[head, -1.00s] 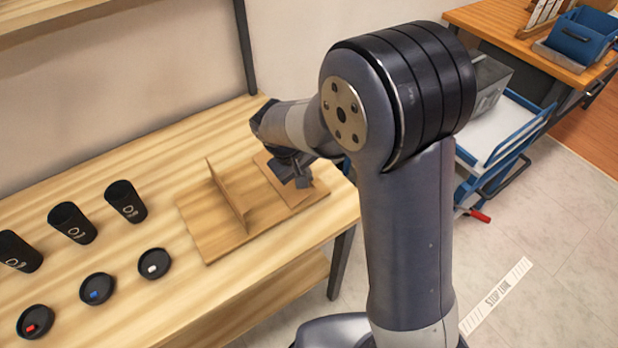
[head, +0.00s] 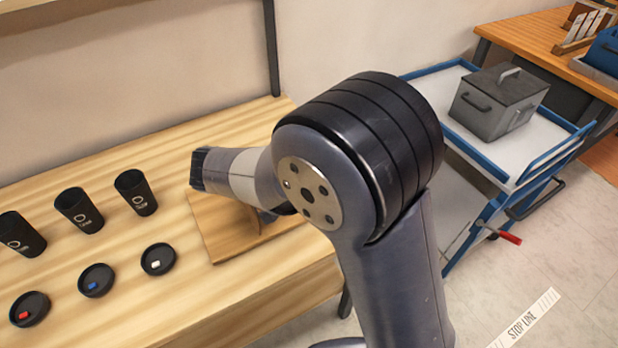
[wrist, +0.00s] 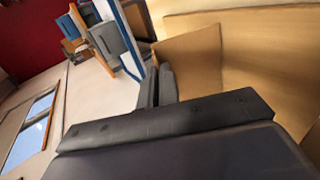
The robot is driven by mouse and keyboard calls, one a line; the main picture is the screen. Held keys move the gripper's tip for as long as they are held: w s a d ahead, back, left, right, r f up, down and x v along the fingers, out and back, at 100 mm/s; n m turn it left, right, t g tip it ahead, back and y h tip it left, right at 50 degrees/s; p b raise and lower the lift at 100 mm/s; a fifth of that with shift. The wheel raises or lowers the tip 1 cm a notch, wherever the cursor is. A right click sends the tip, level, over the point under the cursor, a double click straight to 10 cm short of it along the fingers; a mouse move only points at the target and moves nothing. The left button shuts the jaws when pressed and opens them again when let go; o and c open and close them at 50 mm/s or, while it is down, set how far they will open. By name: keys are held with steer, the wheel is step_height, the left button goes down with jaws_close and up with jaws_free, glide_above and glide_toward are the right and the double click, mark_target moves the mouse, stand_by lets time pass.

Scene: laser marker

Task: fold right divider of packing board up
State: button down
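The wooden packing board (head: 212,232) lies on the table, mostly hidden behind my arm in the head view. In the wrist view a brown divider panel (wrist: 192,62) stands at an angle to the board surface (wrist: 262,75). It looks like the right divider, raised off flat. My gripper (wrist: 158,86) has its two dark fingers close together, shut, beside the panel's near left edge. I cannot tell whether they touch it. The gripper's tips are hidden in the head view.
Several black cups (head: 78,211) and lids with red, blue (head: 96,280) and white marks stand left of the board. A blue-edged cart (head: 440,73) with a grey box (head: 498,103) is on the right. The table front is clear.

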steer(key=shift+s+a+f, duration=0.2)
steer(key=shift+s+f, duration=0.05)
stand_by(0.3)
steer(key=c, duration=1.6)
jaws_free()
steer(key=shift+c, duration=0.2)
steer(key=shift+r, duration=0.1)
steer(key=v, duration=1.1)
